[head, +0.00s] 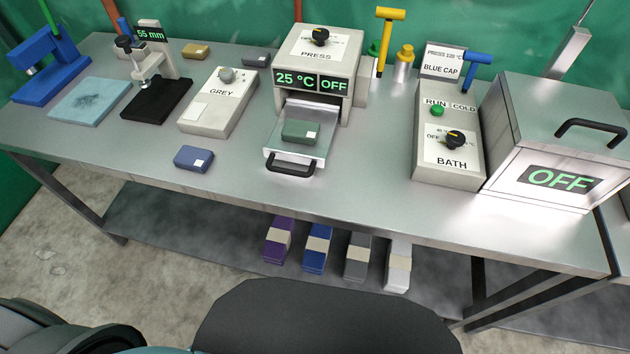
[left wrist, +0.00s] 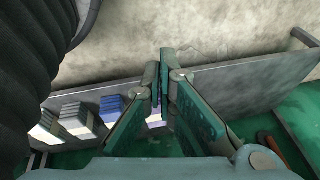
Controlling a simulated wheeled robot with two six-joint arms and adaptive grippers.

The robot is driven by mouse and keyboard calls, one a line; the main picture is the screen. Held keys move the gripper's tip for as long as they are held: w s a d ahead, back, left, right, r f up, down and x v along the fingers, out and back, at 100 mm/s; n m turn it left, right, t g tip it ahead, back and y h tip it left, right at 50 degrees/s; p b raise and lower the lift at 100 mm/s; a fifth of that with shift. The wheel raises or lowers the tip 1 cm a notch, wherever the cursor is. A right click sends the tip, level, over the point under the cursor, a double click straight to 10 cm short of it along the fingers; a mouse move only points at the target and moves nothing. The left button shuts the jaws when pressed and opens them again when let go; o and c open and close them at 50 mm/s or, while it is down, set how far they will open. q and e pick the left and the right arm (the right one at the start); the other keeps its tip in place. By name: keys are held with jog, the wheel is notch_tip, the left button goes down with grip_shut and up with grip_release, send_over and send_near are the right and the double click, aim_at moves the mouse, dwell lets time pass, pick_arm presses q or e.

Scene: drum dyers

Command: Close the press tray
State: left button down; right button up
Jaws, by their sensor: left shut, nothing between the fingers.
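The press (head: 318,58) is a pale box on the steel table, with a dial on top and a display reading 25 °C and OFF. Its metal tray (head: 297,148) is pulled out at the front, with a black handle (head: 291,165). A dark green block (head: 301,132) with a white label lies on the tray. In the left wrist view my left gripper (left wrist: 164,62) is shut and empty, over the lower shelf and floor, away from the tray. My grippers are not visible in the head view.
A GREY unit (head: 218,105) and a blue block (head: 194,158) stand left of the tray. The BATH control box (head: 448,140) and a steel bath (head: 548,130) are at right. The tabletop in front of the tray is clear. Bundles (head: 318,245) lie on the lower shelf.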

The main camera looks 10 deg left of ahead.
pick_arm(q)
jog(key=w+a+r+m+t+h+p, duration=0.15)
jog(key=w+r+m+t, duration=0.25)
jog(key=w+r, duration=0.45)
jog(key=w+a+r+m+t+p, duration=0.1)
jog(key=w+a+r+m+t, duration=0.15)
jog(key=w+r, duration=0.6)
jog(key=w+d+r+m+t+h+p, duration=0.1)
jog(key=w+d+r+m+t+h, duration=0.15)
jog(key=r, duration=0.25)
jog(key=w+d+r+m+t+h, duration=0.1)
jog(key=w+r+m, duration=0.25)
jog(key=r, duration=0.25)
jog(key=s+d+r+m+g+h+p, duration=0.1)
jog(key=d+r+m+g+h+p, duration=0.15)
jog(key=d+r+m+h, duration=0.85)
jog(key=w+d, duration=0.2)
jog(key=w, duration=0.1)
jog(key=w+d+y, duration=0.1)
jog(key=w+d, duration=0.1)
jog(key=w, duration=0.1)
jog(key=w+d+y, duration=0.1)
jog(key=w+d, duration=0.1)
jog(key=w, duration=0.1)
jog(key=shift+w+d+f+m+g, duration=0.1)
jog(key=shift+w+d+m+g, duration=0.15)
jog(key=shift+m, duration=0.1)
jog(key=shift+w+a+f, duration=0.1)
jog(key=shift+w, duration=0.25)
